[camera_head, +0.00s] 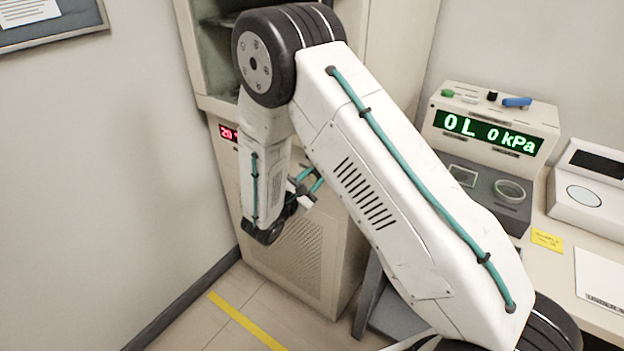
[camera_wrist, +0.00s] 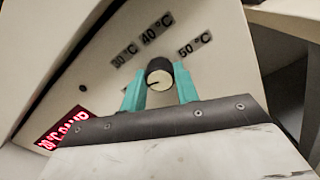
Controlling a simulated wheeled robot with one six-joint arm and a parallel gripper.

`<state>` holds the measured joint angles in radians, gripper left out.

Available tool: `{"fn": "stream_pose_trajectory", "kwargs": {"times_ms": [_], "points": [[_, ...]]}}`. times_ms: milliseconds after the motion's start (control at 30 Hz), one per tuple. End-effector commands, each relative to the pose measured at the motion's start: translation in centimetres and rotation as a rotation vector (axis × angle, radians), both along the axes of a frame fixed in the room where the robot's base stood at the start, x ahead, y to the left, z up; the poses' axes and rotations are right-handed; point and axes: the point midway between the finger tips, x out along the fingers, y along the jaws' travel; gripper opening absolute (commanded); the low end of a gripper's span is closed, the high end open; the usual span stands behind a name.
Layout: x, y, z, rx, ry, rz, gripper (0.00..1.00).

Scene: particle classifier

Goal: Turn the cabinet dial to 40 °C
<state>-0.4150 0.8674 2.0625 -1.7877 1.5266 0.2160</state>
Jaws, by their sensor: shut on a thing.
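The cabinet dial (camera_wrist: 159,72) is a small round knob with a black side and a cream face, in the middle of the wrist view. A dark line on its face seems to point to the lower left, towards no printed label. The labels 30 °C, 40 °C (camera_wrist: 157,29) and 50 °C (camera_wrist: 196,45) are printed above and beside it. My gripper (camera_wrist: 159,84) has its teal fingers shut on the dial, one on each side. In the head view my arm hides the dial, and my gripper (camera_head: 307,181) shows only partly against the cabinet (camera_head: 338,235).
A red display (camera_wrist: 62,128) reads about 20 °C and DAMP; it also shows in the head view (camera_head: 228,133). A bench at right holds a device (camera_head: 488,130) reading 0 L 0 kPa and another white instrument (camera_head: 592,185). A wall stands left of the cabinet.

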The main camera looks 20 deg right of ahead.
Motion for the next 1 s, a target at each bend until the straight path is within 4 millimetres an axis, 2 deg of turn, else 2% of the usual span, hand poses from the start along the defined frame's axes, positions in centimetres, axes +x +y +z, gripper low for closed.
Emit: {"fn": "stream_pose_trajectory", "kwargs": {"times_ms": [1000], "points": [[0.04, 0.12, -0.05, 0.568, -0.779, 0.002, 0.08]]}}
